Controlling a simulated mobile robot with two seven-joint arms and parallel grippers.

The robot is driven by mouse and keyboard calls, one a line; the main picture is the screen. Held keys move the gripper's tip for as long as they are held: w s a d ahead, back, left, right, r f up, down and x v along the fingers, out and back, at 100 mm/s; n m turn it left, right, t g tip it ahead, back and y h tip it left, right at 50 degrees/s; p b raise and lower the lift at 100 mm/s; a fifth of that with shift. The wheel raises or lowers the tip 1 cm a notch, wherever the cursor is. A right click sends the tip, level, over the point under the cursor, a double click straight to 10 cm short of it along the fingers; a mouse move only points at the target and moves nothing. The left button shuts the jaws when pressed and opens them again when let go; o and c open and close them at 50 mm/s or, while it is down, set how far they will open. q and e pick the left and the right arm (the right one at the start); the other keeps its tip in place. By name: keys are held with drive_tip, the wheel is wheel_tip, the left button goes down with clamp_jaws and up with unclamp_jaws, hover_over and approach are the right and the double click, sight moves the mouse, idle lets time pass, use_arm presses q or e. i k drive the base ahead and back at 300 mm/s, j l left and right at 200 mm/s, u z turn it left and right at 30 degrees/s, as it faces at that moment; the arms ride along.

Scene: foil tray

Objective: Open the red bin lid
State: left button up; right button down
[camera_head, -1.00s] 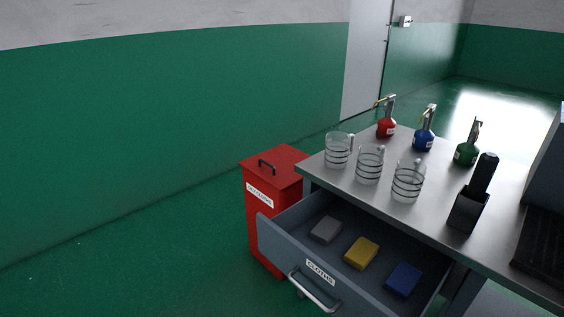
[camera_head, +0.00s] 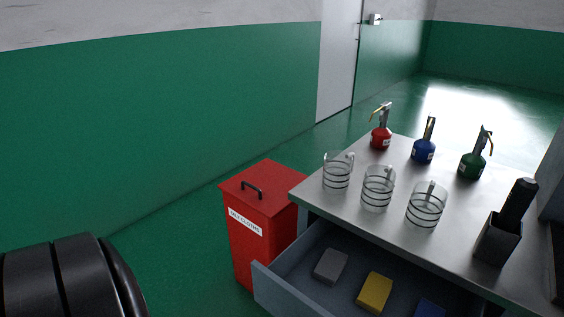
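The red bin (camera_head: 262,252) stands on the green floor, left of the metal table. Its red lid (camera_head: 272,182) is shut and has a black bar handle (camera_head: 252,189) on top. A white label (camera_head: 245,221) is on the front. A black rounded part of my own body shows at the lower left, apart from the bin. Neither gripper's fingers are in view.
The table (camera_head: 330,208) holds several glass jars and pump bottles, with a black holder (camera_head: 497,240) at right. An open drawer (camera_head: 283,292) with gray, yellow and blue cloths juts out close beside the bin. The floor left of the bin (camera_head: 185,255) is clear.

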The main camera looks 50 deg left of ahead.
sight(263, 187)
drive_tip(key=i+j+z, duration=0.2)
drive_tip(key=j, duration=0.95)
drive_tip(key=j+z, duration=0.2)
drive_tip(key=j, duration=0.95)
